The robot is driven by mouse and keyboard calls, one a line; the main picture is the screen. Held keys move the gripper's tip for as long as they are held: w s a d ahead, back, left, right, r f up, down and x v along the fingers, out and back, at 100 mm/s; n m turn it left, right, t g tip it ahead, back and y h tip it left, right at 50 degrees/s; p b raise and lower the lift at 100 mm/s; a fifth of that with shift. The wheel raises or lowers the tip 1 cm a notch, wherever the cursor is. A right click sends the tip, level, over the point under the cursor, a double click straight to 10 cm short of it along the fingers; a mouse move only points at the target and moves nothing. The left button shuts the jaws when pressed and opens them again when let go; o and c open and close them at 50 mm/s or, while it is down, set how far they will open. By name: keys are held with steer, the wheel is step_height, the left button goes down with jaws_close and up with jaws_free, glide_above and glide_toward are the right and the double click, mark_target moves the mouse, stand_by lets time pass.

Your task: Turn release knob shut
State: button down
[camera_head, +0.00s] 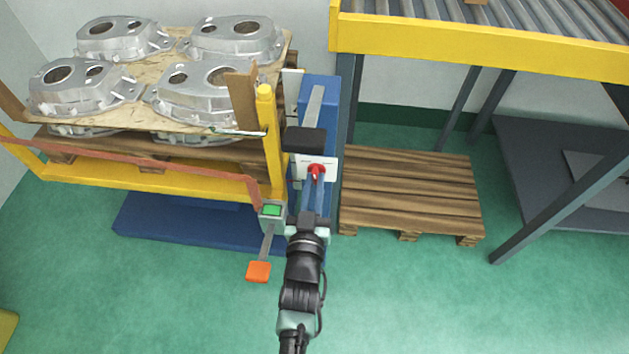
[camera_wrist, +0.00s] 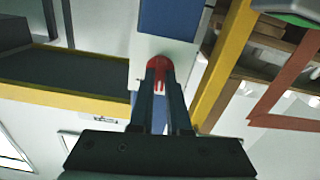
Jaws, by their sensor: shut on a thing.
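The release knob (camera_head: 316,170) is small and red. It sits on a white plate (camera_head: 328,160) on the blue column beside the yellow frame. In the wrist view the red knob (camera_wrist: 160,66) shows at the tips of my gripper's fingers, with the white plate (camera_wrist: 192,70) around it. My gripper (camera_head: 314,185) reaches up to the knob from below in the head view. In the wrist view my gripper (camera_wrist: 158,80) has its two fingers shut on the knob. The fingers hide part of the knob, and I cannot tell its exact turn angle.
Several aluminium castings (camera_head: 190,92) stand on a wooden board in the yellow frame (camera_head: 215,187) at the left. A small box with a green screen (camera_head: 271,210) and an orange pedal (camera_head: 259,271) are close to my arm. A wooden pallet (camera_head: 405,190) lies right, below a roller conveyor (camera_head: 480,45).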

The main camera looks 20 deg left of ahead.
steer(key=n, duration=0.3)
steer(key=shift+n, duration=0.4)
steer(key=shift+f+n, duration=0.1)
steer(key=shift+n, duration=1.8)
steer(key=c, duration=0.9)
jaws_free()
steer(key=p+v, duration=0.3)
steer(key=v, duration=1)
